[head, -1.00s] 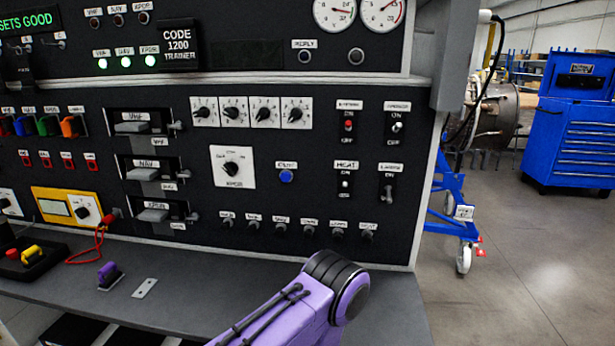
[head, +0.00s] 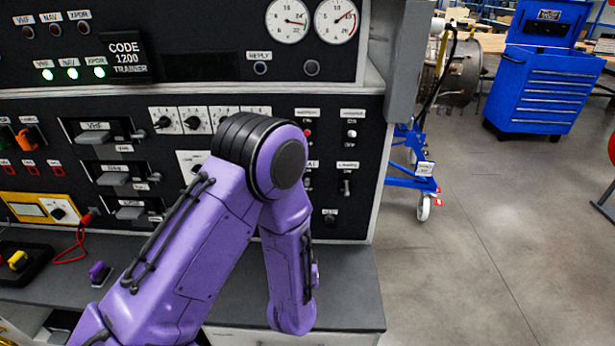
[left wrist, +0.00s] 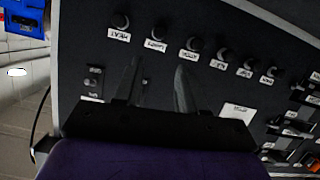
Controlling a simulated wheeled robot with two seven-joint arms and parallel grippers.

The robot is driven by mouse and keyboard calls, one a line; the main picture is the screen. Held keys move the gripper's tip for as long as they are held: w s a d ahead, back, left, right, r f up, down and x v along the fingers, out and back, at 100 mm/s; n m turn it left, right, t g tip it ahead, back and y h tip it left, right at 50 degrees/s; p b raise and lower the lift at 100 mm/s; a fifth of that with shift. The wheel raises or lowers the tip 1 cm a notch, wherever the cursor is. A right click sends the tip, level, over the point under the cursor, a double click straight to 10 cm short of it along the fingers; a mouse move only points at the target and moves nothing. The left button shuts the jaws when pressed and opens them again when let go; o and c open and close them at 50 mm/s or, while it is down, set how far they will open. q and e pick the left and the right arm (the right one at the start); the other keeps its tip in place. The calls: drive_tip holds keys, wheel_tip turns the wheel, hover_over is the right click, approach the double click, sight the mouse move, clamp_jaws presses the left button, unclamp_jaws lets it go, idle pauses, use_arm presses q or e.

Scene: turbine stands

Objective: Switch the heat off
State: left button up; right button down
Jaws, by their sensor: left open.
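The HEAT switch plate (head: 309,165) is on the black panel in the head view. My purple left arm covers most of it, so the position of its lever does not show. A knob also labelled HEAT (left wrist: 120,22) is at the top of the left wrist view, at one end of the knob row. My left gripper (left wrist: 158,68) is open, its two dark fingers apart in front of the panel below that row. I see nothing clearly between them. In the head view this gripper is hidden behind my arm. My right gripper is not in view.
Another toggle (head: 346,186) sits right of the HEAT plate, with a red-tipped switch (head: 307,132) above the plate. The grey ledge (head: 345,290) juts out below the panel. A blue wheeled stand (head: 408,180) and blue tool chest (head: 545,95) stand right, with open floor.

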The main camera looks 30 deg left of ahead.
sight(307, 184)
use_arm(q)
drive_tip(key=w+r+n+t+y, duration=0.25)
drive_tip(key=w+r, duration=0.25)
drive_tip(key=r, duration=0.7)
drive_tip(key=shift+m+y, duration=0.25)
drive_tip(key=shift+y, duration=0.1)
drive_tip(key=p+x, duration=0.1)
drive_tip(key=x, duration=0.2)
drive_tip(key=p+x, duration=0.1)
drive_tip(key=x, duration=0.2)
drive_tip(key=p+x, duration=0.1)
drive_tip(key=x, duration=0.2)
drive_tip(key=shift+w+a+f+p, duration=0.1)
drive_tip(key=shift+a+f+p, duration=0.2)
drive_tip(key=shift+a+p, duration=0.1)
drive_tip(key=shift+w+a+f, duration=0.1)
drive_tip(key=shift+w+a, duration=0.1)
drive_tip(key=shift+w, duration=0.1)
clamp_jaws()
